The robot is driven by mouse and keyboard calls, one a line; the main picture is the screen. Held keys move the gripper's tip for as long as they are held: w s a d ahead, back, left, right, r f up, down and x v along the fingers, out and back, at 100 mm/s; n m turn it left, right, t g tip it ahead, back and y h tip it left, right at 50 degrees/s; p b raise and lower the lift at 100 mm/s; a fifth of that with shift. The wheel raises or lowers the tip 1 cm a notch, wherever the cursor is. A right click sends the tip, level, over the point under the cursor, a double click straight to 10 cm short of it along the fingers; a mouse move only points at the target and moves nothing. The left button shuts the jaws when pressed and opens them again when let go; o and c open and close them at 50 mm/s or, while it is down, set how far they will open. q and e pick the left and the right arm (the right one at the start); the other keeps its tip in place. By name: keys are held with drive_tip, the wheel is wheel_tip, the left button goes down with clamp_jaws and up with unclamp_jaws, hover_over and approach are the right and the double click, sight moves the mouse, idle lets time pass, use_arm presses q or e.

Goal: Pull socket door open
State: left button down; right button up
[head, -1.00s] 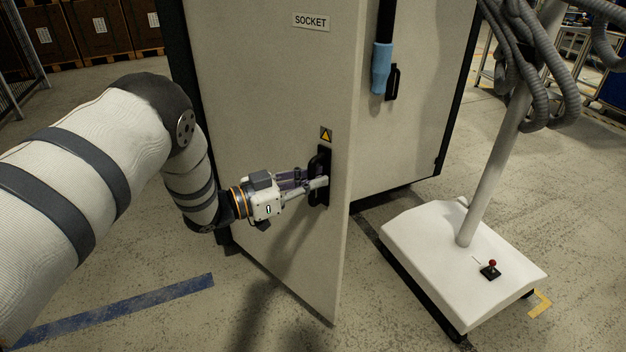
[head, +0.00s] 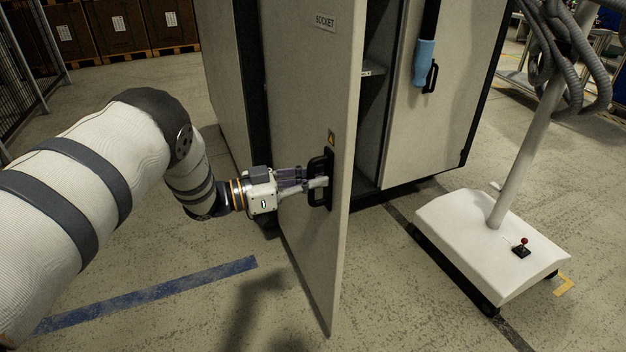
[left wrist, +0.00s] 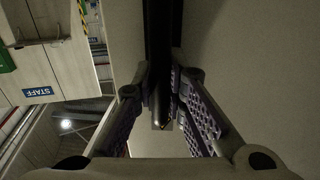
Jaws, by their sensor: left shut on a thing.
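The socket door (head: 290,100) is a tall grey-beige panel with a SOCKET label, standing ajar from the cabinet (head: 418,130). Dark shelf space shows behind its edge. The black door handle (head: 321,180) is on the door near its free edge, below a yellow warning sign. My left gripper (head: 318,181) is shut on this handle. In the left wrist view the black handle (left wrist: 160,70) runs between the two fingers. The fingers hide part of the handle. My right gripper is in neither view.
A white wheeled base (head: 490,245) with a post, hoses and a red-knobbed lever stands at the right. A second cabinet door has a black handle (head: 431,76) and a light blue sleeve (head: 424,63). Brown crates (head: 120,28) stand at the back left. Floor in front is clear.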

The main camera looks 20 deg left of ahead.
use_arm(q)
drive_tip(key=shift+s+a, duration=0.3)
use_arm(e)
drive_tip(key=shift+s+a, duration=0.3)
use_arm(q)
drive_tip(key=c, duration=1.9)
unclamp_jaws()
drive_tip(key=v, duration=1.2)
